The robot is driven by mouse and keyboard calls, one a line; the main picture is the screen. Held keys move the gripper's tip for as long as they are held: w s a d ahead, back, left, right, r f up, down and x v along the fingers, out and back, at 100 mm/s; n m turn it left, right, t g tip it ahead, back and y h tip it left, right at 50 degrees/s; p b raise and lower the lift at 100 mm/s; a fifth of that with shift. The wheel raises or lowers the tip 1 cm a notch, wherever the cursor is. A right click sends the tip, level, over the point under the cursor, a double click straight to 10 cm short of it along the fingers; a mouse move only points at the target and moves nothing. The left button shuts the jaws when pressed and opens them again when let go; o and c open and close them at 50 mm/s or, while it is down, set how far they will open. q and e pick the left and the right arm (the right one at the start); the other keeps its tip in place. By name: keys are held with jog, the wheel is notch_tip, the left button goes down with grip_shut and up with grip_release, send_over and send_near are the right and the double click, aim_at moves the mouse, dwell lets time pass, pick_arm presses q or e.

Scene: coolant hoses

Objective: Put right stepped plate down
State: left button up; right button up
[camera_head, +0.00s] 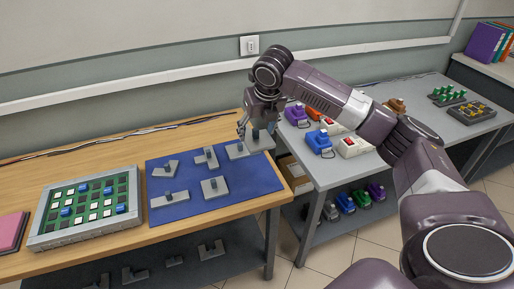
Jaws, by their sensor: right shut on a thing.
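My right gripper (253,129) points down over the far right corner of the blue mat (245,187). It is shut on the grey right stepped plate (239,152), which has a dark post on top. The plate is at mat level; I cannot tell whether it touches the mat. More grey plates stand to its left on the mat: one at the back middle (206,158), one at the back left (163,172), one at the front left (168,200) and one at the front middle (214,188). My left gripper is not in view.
The mat lies on a wooden table (120,153). A grey tray (88,237) with green, white and blue pieces is at its left. A grey table (330,176) on the right holds purple, blue and red-white devices. The mat's front right part is bare.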

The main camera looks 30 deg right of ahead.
jog(key=shift+r, duration=0.6)
jog(key=shift+a+r, duration=0.15)
jog(key=shift+r, duration=0.05)
jog(key=shift+s+a+b, duration=0.25)
jog(key=shift+s+b, duration=0.25)
jog(key=shift+b, duration=0.1)
notch_tip(320, 180, down, 19)
jog(key=shift+f+p, duration=0.2)
jog(key=shift+p, duration=0.6)
jog(key=shift+f, duration=0.1)
jog(key=o, duration=1.4)
jog(key=shift+c, duration=0.2)
jog(key=v, duration=1.2)
jog(key=shift+b, duration=0.3)
jog(key=shift+s, duration=0.1)
